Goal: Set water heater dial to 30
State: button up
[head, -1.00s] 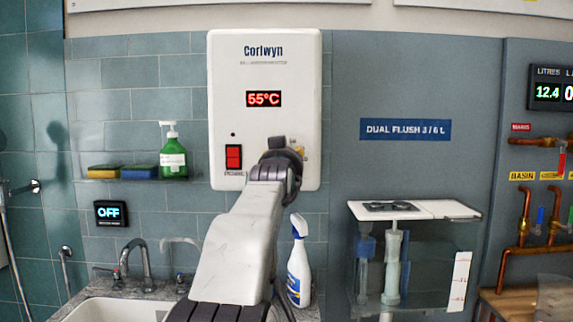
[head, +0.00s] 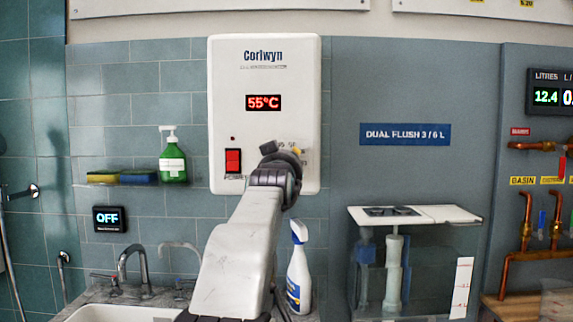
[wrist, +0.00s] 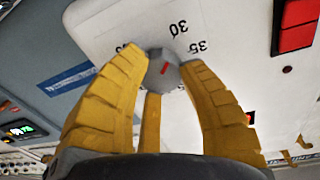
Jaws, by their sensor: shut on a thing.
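The white water heater (head: 228,100) hangs on the tiled wall, and its red display (head: 263,103) reads 55°C. In the wrist view its grey dial (wrist: 158,57) has a red pointer mark aimed up and right, seemingly between the printed 30 (wrist: 178,28) and 35 (wrist: 197,46). Another number at the left is partly hidden by a finger. My gripper (wrist: 163,72) is shut on the dial, with yellow fingers on both sides and one below. In the head view my gripper (head: 285,163) covers the dial at the heater's lower right.
A red power switch (head: 233,160) is left of my gripper on the heater. A spray bottle (head: 299,270) stands below, beside my arm. A shelf with sponges (head: 138,177) and a green soap bottle (head: 173,160) is at left. A cistern display (head: 415,214) is at right.

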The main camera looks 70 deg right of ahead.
jog(key=o, duration=1.2)
jog(key=shift+w, duration=0.1)
jog(key=shift+o, duration=0.2)
jog(key=shift+a, duration=0.1)
jog(key=v, duration=1.1)
jog(key=shift+a, duration=0.4)
